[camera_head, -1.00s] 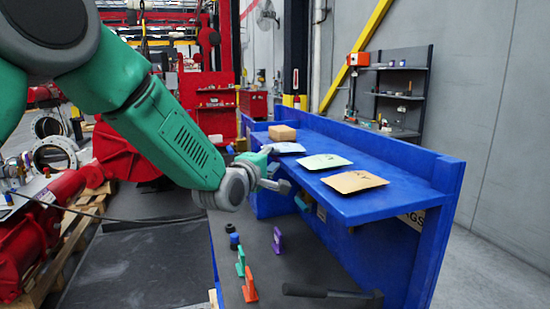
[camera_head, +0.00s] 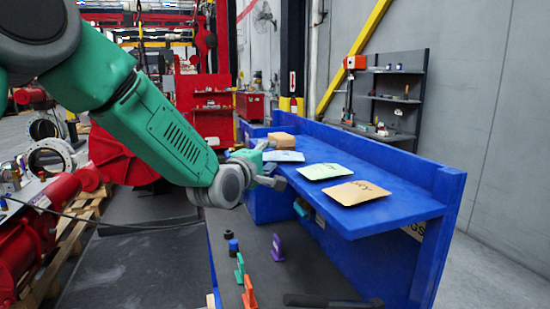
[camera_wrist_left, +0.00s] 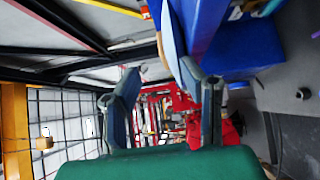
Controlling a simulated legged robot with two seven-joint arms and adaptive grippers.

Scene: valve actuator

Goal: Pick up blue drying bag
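The blue drying bag (camera_head: 284,156) is pale blue and lies flat on the blue shelf (camera_head: 385,214), the farthest of three bags. My left gripper (camera_head: 269,170) is at the shelf's left edge, just left of and in front of this bag. In the left wrist view its two fingers (camera_wrist_left: 163,105) are spread wide, with no object seen held between them. A thin pale strip beside the shelf (camera_wrist_left: 205,25) in that view may be bags seen edge-on; I cannot tell which. Whether a finger touches the blue bag is unclear. My right gripper is not in view.
A pale green bag (camera_head: 325,171) and a tan bag (camera_head: 357,193) lie nearer on the shelf. A cardboard box (camera_head: 282,139) stands behind the blue bag. Below are a purple part (camera_head: 277,247), a green part (camera_head: 240,269) and an orange part (camera_head: 249,293).

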